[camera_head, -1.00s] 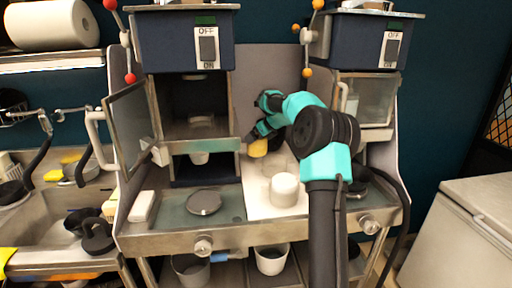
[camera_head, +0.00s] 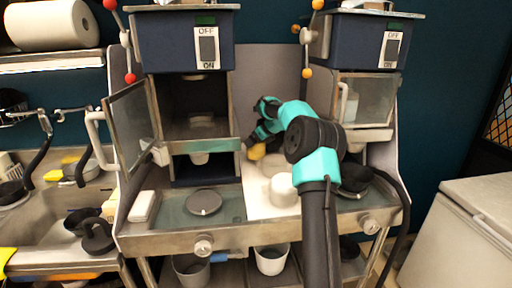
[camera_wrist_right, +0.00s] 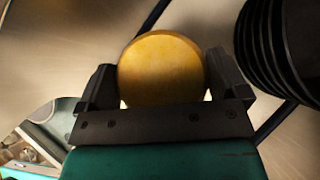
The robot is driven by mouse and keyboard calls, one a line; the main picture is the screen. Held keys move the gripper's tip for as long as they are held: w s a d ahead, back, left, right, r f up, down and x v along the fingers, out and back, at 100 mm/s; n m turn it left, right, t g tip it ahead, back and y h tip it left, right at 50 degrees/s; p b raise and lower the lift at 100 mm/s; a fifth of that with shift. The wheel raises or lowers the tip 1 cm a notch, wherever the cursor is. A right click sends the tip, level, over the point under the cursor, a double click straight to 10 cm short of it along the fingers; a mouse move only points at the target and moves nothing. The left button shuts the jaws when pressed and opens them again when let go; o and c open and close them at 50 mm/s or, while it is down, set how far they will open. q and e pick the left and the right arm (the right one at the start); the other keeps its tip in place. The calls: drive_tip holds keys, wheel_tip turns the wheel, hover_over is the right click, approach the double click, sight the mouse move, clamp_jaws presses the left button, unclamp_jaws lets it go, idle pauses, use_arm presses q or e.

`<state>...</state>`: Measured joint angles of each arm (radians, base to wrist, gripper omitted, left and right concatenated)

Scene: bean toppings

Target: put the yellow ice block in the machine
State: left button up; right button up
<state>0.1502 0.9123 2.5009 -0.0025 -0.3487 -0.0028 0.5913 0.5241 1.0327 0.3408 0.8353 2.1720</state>
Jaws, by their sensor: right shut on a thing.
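The yellow ice block (camera_wrist_right: 162,68) is a round yellow disc held between the two fingers of my right gripper (camera_wrist_right: 165,85) in the right wrist view. In the head view the yellow block (camera_head: 257,152) shows small below my right gripper (camera_head: 254,142), above the white board and right of the left machine. The left machine (camera_head: 185,40) is dark blue with a switch panel, and its glass door (camera_head: 128,130) stands open to the left, showing a dark, open chamber (camera_head: 195,100). My left gripper is not in view.
White cylinders (camera_head: 283,190) stand on the white board below my right arm. A round grey plate (camera_head: 203,202) lies on the counter before the left machine. A second machine (camera_head: 368,45) stands at right with its glass door (camera_head: 368,102) shut. A sink (camera_head: 50,215) is at far left.

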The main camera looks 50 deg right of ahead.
drive_tip(key=shift+w+d+f, duration=0.15)
drive_tip(key=shift+f, duration=1.55)
drive_tip(key=shift+f, duration=0.2)
drive_tip(key=o, duration=1)
drive_tip(key=s+r, duration=0.1)
drive_tip(key=r, duration=0.3)
drive_tip(key=s+r, duration=0.2)
drive_tip(key=r, duration=0.2)
drive_tip(key=s+r, duration=0.2)
drive_tip(key=r, duration=0.3)
drive_tip(key=shift+s+d+r, duration=0.1)
drive_tip(key=shift+d, duration=0.15)
